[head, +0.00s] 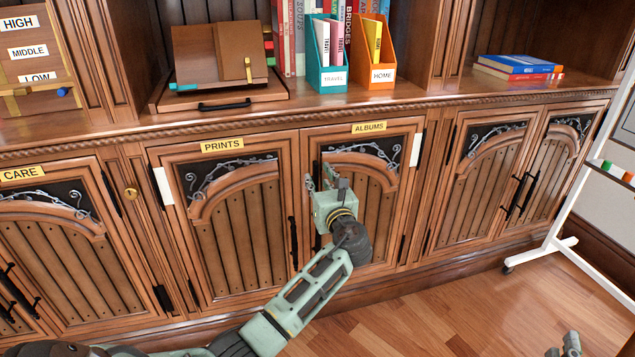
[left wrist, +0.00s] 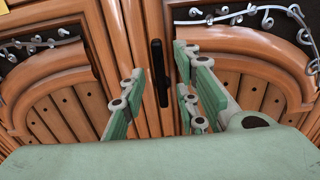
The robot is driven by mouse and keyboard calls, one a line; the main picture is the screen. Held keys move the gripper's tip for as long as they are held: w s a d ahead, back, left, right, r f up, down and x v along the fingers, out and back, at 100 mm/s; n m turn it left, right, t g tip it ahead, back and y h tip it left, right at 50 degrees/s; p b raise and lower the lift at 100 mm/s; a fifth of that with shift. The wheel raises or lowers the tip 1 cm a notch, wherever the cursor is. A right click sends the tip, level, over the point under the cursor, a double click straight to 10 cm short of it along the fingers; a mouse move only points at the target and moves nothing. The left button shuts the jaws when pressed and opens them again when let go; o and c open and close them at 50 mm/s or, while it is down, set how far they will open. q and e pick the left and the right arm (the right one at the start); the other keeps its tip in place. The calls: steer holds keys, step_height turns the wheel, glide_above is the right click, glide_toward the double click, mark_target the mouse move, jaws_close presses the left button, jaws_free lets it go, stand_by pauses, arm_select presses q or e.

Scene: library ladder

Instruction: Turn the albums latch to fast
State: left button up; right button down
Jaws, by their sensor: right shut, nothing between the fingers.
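The albums door (head: 379,215) carries a yellow ALBUMS sign (head: 368,127) at its top and stands closed beside the prints door (head: 240,230). My left gripper (head: 318,182) is in front of the albums door's upper left edge, by the seam between the doors. In the left wrist view my left gripper (left wrist: 160,95) has its fingers apart, with a dark upright bar (left wrist: 160,72) on the door seam seen between them. I cannot tell whether they touch it. I cannot make out the latch; the gripper covers that part of the door. My right gripper (head: 570,346) shows partly at the bottom right, shut and empty.
A wooden counter (head: 430,103) runs above the doors, with a brown stand, a teal file box (head: 328,62), an orange file box (head: 373,55) and blue and red books (head: 520,65). A white-framed stand (head: 580,190) is at right. The wooden floor (head: 450,310) is clear.

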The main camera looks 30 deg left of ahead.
arm_select(q)
steer(key=shift+w+a, duration=0.45)
steer(key=shift+a, duration=0.15)
arm_select(e)
steer(key=shift+s+a+r+t, duration=0.1)
steer(key=shift+s+r+t, duration=0.1)
steer(key=shift+r+t, duration=0.85)
arm_select(q)
steer(key=shift+c, duration=0.5)
arm_select(e)
steer(key=shift+r+g, duration=0.2)
steer(key=shift+g, duration=0.05)
arm_select(q)
jaws_close()
